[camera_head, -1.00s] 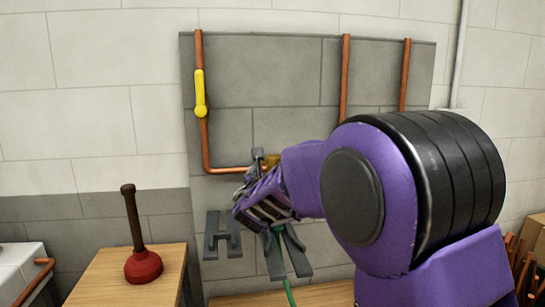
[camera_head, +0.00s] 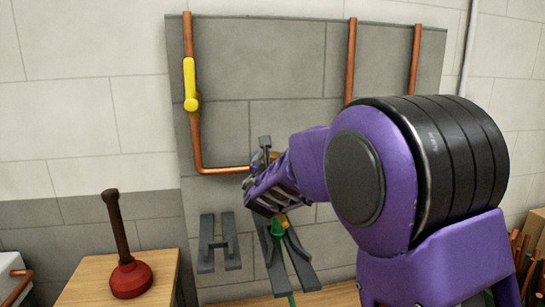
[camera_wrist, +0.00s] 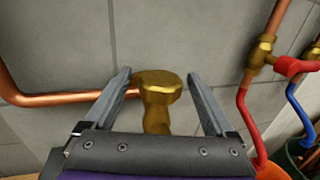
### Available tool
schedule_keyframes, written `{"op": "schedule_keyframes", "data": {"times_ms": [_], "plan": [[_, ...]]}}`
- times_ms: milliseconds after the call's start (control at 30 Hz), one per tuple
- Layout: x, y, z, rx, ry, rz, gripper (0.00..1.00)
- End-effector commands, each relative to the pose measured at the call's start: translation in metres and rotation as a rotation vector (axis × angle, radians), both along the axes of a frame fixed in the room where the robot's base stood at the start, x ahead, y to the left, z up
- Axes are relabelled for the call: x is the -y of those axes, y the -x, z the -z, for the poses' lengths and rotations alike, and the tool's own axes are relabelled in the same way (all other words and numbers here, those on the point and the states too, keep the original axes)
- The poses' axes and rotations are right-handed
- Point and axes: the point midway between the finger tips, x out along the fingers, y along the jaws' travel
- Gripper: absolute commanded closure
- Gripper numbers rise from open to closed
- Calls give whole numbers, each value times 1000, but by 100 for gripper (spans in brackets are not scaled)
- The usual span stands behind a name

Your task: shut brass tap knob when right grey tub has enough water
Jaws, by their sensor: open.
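The brass tap knob (camera_wrist: 158,85) is at the end of a copper pipe in the wrist view, with its brass body below it. My gripper (camera_wrist: 160,92) is open, one finger on each side of the knob; I cannot tell whether they touch it. In the head view my gripper (camera_head: 263,158) is in front of the pipe's lower end and mostly covers the brass tap. No grey tub and no water level can be made out in either view.
A yellow lever valve (camera_head: 190,85) is on the left copper pipe. A red plunger (camera_head: 131,278) stands on a wooden top. Grey brackets (camera_head: 219,245) and a green hose (camera_head: 278,228) are below my gripper. A red-handled valve (camera_wrist: 290,67) is to the right in the wrist view.

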Motion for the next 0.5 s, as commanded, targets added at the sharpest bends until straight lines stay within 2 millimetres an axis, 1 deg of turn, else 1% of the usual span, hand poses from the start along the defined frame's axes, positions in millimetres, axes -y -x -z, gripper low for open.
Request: {"op": "schedule_keyframes", "data": {"times_ms": [200,233,367,400,467,500], "plan": [[0,0,0,0,0,0,11],[0,0,0,0,0,0,13],[0,0,0,0,0,0,36],[0,0,0,0,0,0,43],[0,0,0,0,0,0,54],[0,0,0,0,0,0,61]]}}
